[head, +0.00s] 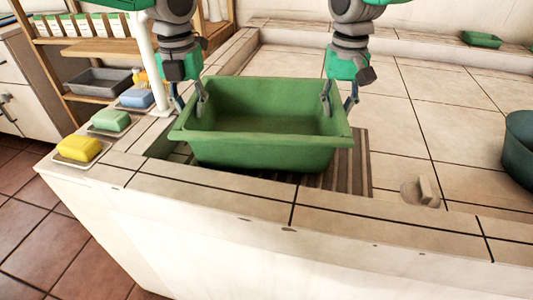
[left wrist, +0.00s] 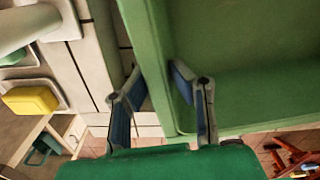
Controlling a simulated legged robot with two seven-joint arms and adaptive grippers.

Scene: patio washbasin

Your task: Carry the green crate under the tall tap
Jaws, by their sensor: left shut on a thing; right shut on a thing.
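The green crate (head: 262,153) is upright and empty above the slatted grate in the washbasin counter. I cannot tell whether its base touches the slats. My left gripper (head: 190,105) is shut on the crate's left wall. In the left wrist view its fingers (left wrist: 160,90) sit on either side of the crate wall (left wrist: 155,60). My right gripper (head: 338,108) is shut on the far right part of the crate's wall. A white pole (head: 150,55) rises at the left beside my left gripper; its top is out of view, so I cannot tell if it is the tall tap.
Yellow (head: 80,148), green (head: 110,120) and blue (head: 136,98) soaps lie on dishes along the left edge. A dark green bowl (head: 520,150) stands at the right. A small beige object (head: 420,190) is near the front. The tiles behind the crate are mostly clear.

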